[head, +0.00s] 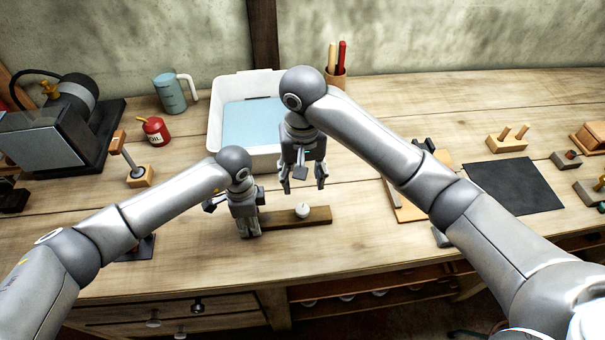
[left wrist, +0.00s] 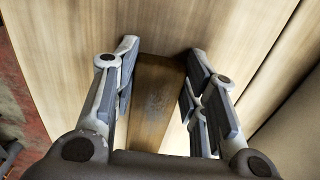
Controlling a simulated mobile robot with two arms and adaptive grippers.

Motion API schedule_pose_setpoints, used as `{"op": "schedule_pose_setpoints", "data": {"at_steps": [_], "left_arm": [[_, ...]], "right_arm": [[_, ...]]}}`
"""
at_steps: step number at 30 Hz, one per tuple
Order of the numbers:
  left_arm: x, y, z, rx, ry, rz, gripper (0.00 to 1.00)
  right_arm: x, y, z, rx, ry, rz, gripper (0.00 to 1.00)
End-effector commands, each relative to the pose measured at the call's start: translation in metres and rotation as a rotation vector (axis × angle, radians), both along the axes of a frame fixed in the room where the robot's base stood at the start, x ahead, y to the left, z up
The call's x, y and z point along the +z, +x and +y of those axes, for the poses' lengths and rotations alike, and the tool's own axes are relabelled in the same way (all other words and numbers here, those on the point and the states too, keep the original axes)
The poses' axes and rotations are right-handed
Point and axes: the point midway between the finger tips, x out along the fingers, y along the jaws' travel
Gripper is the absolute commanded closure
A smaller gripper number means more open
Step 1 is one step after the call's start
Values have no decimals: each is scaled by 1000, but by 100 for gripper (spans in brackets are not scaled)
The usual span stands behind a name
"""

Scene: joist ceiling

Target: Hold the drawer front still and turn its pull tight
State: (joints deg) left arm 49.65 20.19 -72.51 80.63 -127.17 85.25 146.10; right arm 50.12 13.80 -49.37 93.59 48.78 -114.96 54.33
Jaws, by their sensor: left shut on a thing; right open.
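The drawer front (head: 283,218) is a dark brown wooden strip lying flat on the bench. Its pull (head: 302,210) is a small white round knob standing up from it near the right part. My left gripper (head: 249,232) is shut on the drawer front's left end, which it partly hides. In the left wrist view the brown drawer front (left wrist: 158,95) lies between the two fingers. The pull does not show there. My right gripper (head: 303,186) is open and empty, fingers pointing down, above and behind the pull and apart from it.
A white bin (head: 215,125) with a blue inside stands behind the grippers. A red oil can (head: 155,131), a blue mug (head: 170,94) and a wood-handled tool on a block (head: 139,176) stand left. A dark mat (head: 513,185) lies right. Bench in front is mostly clear.

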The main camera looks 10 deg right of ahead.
Motion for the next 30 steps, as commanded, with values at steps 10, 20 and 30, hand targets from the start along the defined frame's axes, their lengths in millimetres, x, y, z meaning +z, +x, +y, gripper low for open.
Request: {"op": "schedule_pose_setpoints", "data": {"at_steps": [10, 20, 30], "left_arm": [[0, 0, 0, 0, 0, 0, 91], [0, 0, 0, 0, 0, 0, 35], [15, 1, -1, 0, -3, -2, 35]], "right_arm": [[0, 0, 0, 1, 0, 0, 48], [0, 0, 0, 1, 1, 0, 48], [0, 0, 0, 1, 1, 0, 48]]}}
